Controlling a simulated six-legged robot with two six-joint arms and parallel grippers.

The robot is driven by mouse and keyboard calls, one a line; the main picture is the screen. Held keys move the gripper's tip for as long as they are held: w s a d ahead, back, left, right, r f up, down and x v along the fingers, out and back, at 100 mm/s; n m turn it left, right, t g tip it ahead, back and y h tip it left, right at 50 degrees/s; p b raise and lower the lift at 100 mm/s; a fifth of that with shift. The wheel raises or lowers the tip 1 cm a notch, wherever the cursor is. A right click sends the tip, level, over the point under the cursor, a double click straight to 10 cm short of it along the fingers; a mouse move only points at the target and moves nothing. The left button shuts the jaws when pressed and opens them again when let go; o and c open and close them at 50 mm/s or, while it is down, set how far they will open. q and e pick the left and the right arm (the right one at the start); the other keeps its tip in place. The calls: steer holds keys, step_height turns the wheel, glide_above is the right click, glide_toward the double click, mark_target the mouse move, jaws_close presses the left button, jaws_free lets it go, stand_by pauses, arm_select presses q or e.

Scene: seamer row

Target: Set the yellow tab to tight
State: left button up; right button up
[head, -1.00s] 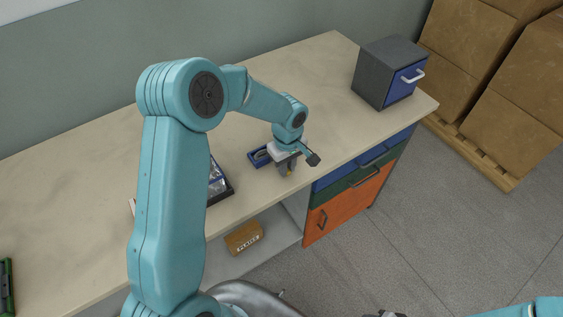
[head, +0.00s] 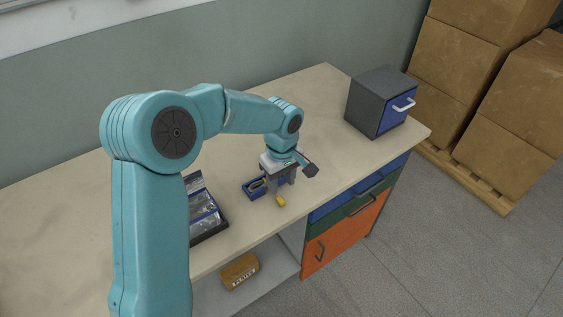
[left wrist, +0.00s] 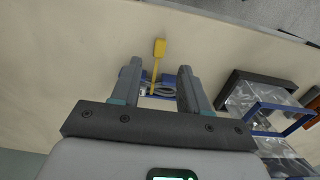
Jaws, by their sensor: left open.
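The yellow tab (head: 281,202) shows just below my left gripper (head: 279,184) in the head view, near the front edge of the bench. In the left wrist view the yellow tab (left wrist: 159,48) is a block on a thin yellow stem. The stem runs back between the open fingers of my left gripper (left wrist: 159,72) to a blue base (left wrist: 157,103) with a grey curved part. The block lies just beyond the fingertips, and I see no finger touching it. The blue base (head: 251,191) is partly hidden by the gripper in the head view. My right gripper is out of view.
A dark tray of clear bags (head: 207,222) lies left of the blue base. A grey cabinet with a blue drawer (head: 377,104) stands at the bench's right end. A labelled brown box (head: 239,270) sits on the shelf below. Bench space between base and cabinet is clear.

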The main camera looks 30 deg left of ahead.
arm_select(q)
step_height(320, 180, up, 9)
stand_by(0.6)
steer(key=s+d+f+m+h, duration=0.1)
steer(key=s+d+f+m, duration=0.3)
steer(key=f, duration=0.6)
steer(key=s+d+f+m+h, duration=0.1)
steer(key=s+d+f+m, duration=0.2)
steer(key=s+d+f, duration=0.3)
steer(key=s+d+f+m+h, duration=0.2)
steer(key=s+d+f+m, duration=0.2)
steer(key=s+f, duration=0.6)
step_height(320, 180, down, 6)
steer(key=shift+d+r+m, duration=0.2)
steer(key=shift+d+m, duration=0.1)
steer(key=shift+d, duration=0.8)
